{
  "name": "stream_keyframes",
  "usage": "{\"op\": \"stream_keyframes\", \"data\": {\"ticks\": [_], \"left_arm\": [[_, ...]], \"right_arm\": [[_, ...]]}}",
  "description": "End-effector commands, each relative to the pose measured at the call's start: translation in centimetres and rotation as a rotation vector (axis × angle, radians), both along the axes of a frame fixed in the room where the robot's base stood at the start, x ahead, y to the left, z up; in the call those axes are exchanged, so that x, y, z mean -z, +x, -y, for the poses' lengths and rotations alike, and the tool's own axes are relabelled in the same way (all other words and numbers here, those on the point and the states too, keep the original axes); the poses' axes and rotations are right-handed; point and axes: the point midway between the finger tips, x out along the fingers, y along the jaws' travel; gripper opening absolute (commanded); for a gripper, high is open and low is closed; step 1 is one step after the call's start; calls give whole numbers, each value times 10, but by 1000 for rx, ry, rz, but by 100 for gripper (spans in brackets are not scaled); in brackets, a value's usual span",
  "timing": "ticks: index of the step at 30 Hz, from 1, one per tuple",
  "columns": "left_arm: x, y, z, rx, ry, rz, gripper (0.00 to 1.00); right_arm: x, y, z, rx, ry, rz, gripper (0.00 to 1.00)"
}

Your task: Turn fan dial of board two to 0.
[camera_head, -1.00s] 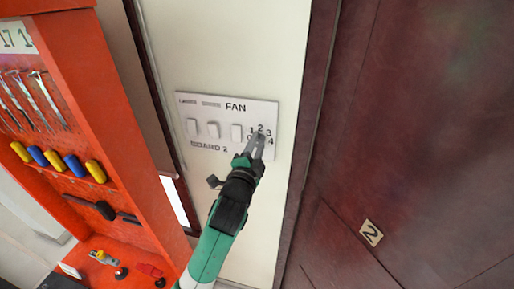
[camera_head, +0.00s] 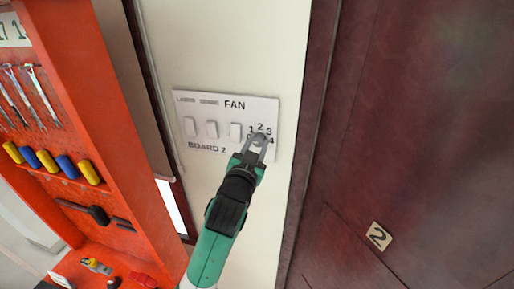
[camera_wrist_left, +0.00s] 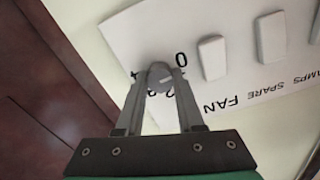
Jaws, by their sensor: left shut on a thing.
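Board two (camera_head: 206,103) is a white panel on the pale wall, marked "FAN" and "BOARD 2", with several white rocker switches. The fan dial (camera_head: 260,139) is a small grey round knob at its right end, ringed by printed numbers. My left gripper (camera_head: 258,145) reaches up to it from below and is shut on the dial. In the left wrist view the two fingers sit on either side of the dial (camera_wrist_left: 159,74), and the printed 0 shows beside it. The fingers hide some numbers, and the dial's pointer is too small to read. My right gripper is not in view.
An orange tool rack (camera_head: 85,130) with wrenches and coloured handles stands at the left. A dark red door (camera_head: 420,120) with a "2" plate (camera_head: 379,236) fills the right. The wall above the board is clear.

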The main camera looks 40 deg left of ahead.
Motion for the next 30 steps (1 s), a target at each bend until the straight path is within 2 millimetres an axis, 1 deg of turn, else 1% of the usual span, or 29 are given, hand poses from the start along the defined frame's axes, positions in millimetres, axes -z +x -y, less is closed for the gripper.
{"op": "stream_keyframes", "data": {"ticks": [9,22,23,27,30], "left_arm": [[-1,0,0,1,-79,46,0],[-1,0,0,1,-87,51,0],[-1,0,0,1,-87,51,40],[-1,0,0,1,-87,49,66],[-1,0,0,0,-87,48,67]], "right_arm": [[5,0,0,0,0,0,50],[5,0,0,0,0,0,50],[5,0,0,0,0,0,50],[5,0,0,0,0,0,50],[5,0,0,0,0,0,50]]}}
